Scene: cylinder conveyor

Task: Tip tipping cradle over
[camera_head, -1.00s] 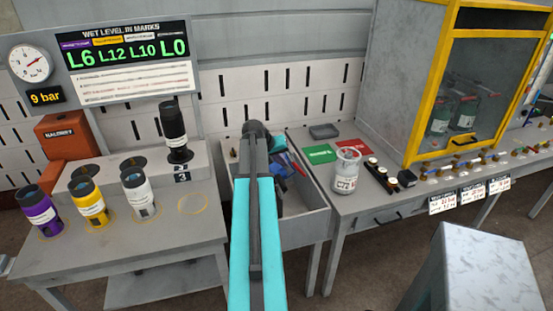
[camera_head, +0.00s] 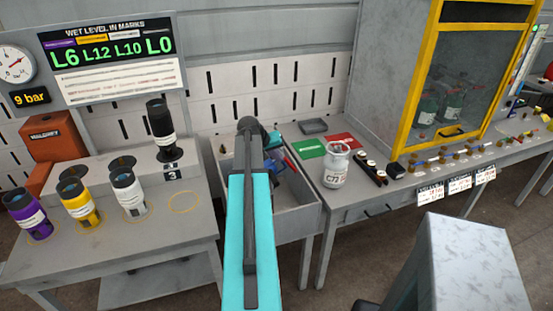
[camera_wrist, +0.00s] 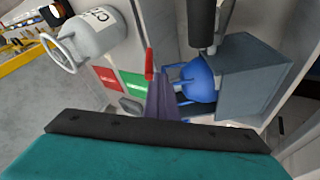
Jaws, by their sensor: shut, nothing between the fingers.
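I cannot pick out a tipping cradle with certainty in either view. My teal arm reaches from the bottom of the head view over the grey open bin (camera_head: 283,230), its dark end hiding part of the inside. In the wrist view, the teal body and dark bar of my gripper (camera_wrist: 163,105) fill the bottom, and it is shut and empty. Beyond it lie a blue rounded object (camera_wrist: 198,82) and a grey-blue box (camera_wrist: 254,75). A black cylinder (camera_wrist: 201,20) hangs into the top of that view. Contact between my gripper and these things cannot be told.
A white labelled cylinder (camera_head: 335,168) stands right of the bin, near green (camera_head: 309,149) and red (camera_head: 341,141) cards. Purple (camera_head: 28,215), yellow (camera_head: 84,207) and white (camera_head: 129,196) bottles stand left. A yellow-framed cabinet (camera_head: 407,120) and grey block (camera_head: 468,262) are at right.

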